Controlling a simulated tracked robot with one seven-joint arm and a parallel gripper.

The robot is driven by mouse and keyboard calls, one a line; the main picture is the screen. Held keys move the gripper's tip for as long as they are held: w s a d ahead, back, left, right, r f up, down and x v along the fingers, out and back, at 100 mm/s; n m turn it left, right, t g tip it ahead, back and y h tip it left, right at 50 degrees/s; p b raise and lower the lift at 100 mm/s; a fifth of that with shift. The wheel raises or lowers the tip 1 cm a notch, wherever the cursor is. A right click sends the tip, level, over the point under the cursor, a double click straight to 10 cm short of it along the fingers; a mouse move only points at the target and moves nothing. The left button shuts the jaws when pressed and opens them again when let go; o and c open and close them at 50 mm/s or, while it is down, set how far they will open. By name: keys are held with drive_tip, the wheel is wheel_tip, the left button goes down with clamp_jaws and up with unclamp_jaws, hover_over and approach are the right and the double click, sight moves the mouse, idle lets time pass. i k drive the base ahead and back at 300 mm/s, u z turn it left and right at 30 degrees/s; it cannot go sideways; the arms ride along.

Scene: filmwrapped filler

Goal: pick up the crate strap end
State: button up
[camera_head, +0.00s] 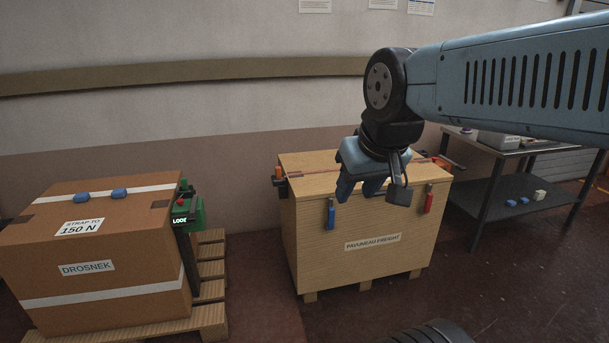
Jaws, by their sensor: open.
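The wooden crate (365,265), labelled "PAVUNEAU FREIGHT", stands in the middle on a low base. A thin orange-red strap (318,172) runs across its top, partly hidden behind my gripper. An orange piece (278,173) sits at the crate's top left corner. A blue-handled piece (331,213) and a red-handled piece (428,201) hang on its front face. I cannot tell which piece is the strap end. My gripper (371,191) is open and points down, in front of the crate's upper front edge in the picture. Nothing shows between its fingers.
A brown carton (100,245) labelled "DROSNEK" stands on a pallet (212,292) at left, with a green device (188,215) at its right side. A dark metal table (500,165) stands at right. Floor between carton and crate is clear.

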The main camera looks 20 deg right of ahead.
sight(278, 169)
drive_tip(key=z, duration=0.75)
drive_tip(key=k, duration=0.45)
drive_tip(key=z, duration=0.15)
drive_tip(key=i, duration=1.55)
drive_tip(key=u, duration=0.35)
